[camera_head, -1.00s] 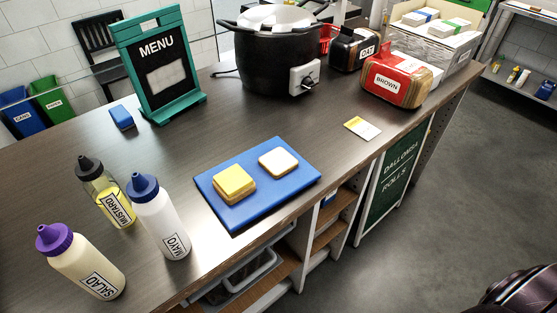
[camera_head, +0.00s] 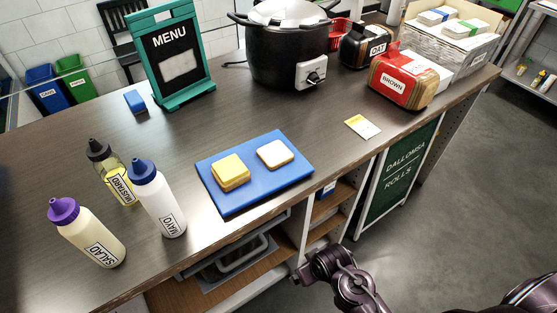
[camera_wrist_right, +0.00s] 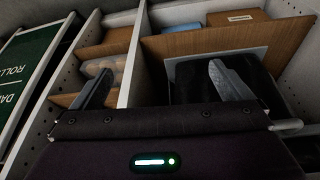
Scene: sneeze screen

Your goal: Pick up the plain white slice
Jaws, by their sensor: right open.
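The plain white slice (camera_head: 275,154) lies flat on the right part of the blue board (camera_head: 262,182), near the counter's front. To its left on the same board is a stack topped with a yellow slice (camera_head: 230,171), apart from the white slice. My right gripper (camera_wrist_right: 162,84) is open and empty in the right wrist view, facing the shelves under the counter. In the head view my right arm shows below the counter's front edge, lower than the board and to its right; its fingers cannot be made out there. My left gripper is not in view.
Mustard (camera_head: 113,176), mayo (camera_head: 158,200) and salad (camera_head: 87,232) bottles stand left of the board. A black cooker (camera_head: 287,55), menu sign (camera_head: 171,60) and red brown-bread bag (camera_head: 402,80) stand behind. A small card (camera_head: 362,126) lies right. Open shelves (camera_head: 240,262) sit below the counter edge.

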